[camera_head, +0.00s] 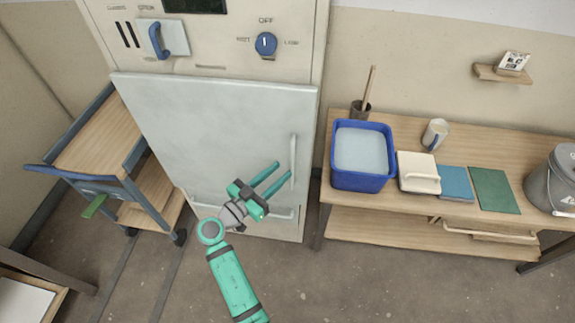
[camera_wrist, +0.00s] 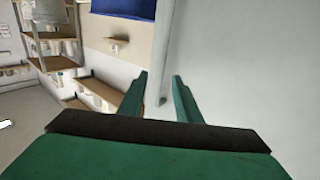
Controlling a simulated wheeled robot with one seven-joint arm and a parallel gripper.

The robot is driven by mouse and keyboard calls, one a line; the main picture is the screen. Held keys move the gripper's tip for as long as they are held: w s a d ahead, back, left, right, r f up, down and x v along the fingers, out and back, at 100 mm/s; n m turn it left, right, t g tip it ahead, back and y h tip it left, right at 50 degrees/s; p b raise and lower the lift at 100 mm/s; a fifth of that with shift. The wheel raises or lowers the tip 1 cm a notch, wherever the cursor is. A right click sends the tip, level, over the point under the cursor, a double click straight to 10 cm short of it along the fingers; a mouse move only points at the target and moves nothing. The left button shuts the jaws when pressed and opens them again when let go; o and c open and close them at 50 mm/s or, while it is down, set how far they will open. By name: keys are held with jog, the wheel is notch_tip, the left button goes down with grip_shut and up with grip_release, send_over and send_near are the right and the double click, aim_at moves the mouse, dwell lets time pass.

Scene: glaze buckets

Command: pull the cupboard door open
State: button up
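The cupboard door (camera_head: 215,125) is a large pale grey panel, closed against the cabinet front. A slim upright handle (camera_head: 294,150) is near its right edge. My gripper (camera_head: 284,168) is open, its two green fingers apart and pointing toward the lower part of this handle. In the wrist view the gripper (camera_wrist: 160,77) has the pale handle (camera_wrist: 163,88) showing in the gap between its fingertips; I cannot tell whether the bar is within the fingers or just beyond them. The door (camera_wrist: 235,60) fills the right side of that view.
A wooden cart (camera_head: 95,135) stands close to the left of the cabinet. A lower bar handle (camera_head: 255,210) lies below the door. Floor in front is clear.

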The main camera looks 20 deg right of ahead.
jog(key=shift+x, duration=2.3)
grip_shut()
